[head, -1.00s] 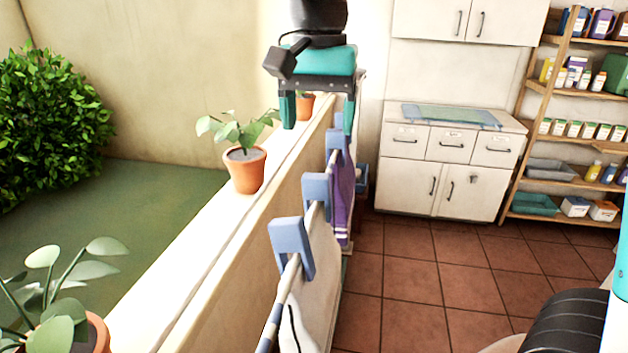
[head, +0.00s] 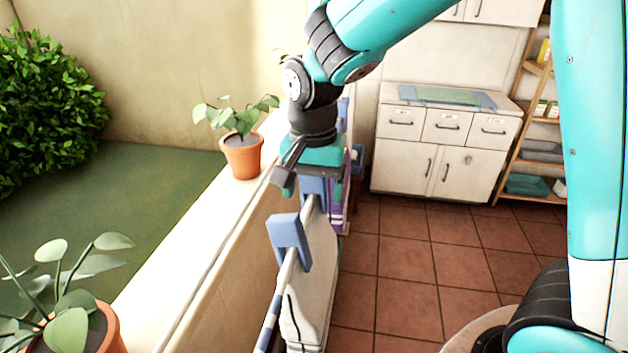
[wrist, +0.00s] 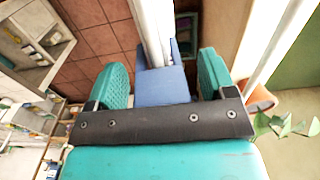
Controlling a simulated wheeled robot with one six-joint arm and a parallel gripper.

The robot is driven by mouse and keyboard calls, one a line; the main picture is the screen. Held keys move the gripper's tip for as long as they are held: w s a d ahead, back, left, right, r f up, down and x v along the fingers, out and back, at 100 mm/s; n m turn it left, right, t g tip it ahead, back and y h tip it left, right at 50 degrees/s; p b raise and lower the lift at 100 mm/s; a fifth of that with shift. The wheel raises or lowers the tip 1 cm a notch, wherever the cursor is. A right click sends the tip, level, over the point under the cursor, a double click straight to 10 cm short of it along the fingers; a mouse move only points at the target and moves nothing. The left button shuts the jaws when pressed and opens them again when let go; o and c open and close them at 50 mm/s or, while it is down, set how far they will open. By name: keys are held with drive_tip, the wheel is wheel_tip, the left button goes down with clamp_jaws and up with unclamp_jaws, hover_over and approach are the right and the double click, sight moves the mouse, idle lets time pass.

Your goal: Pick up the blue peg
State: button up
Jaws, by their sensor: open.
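Blue pegs sit along a pale rail (head: 290,262) beside the wall. The nearest blue peg (head: 288,242) is clear of my gripper. A second blue peg (head: 313,189) is farther along, just below my gripper (head: 312,165). A third peg (head: 343,112) shows partly behind my arm. In the wrist view, my gripper (wrist: 163,78) is open, with one teal finger on each side of a blue peg (wrist: 163,88). Gaps show between the peg and both fingers. In the head view the fingertips are mostly hidden.
A white cloth (head: 308,290) and a purple cloth (head: 337,215) hang below the rail. Potted plants stand on the ledge (head: 190,245) left of the rail, one (head: 241,155) close to my gripper. The tiled floor (head: 420,265) is open at right.

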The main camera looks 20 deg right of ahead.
drive_tip(key=c, duration=1)
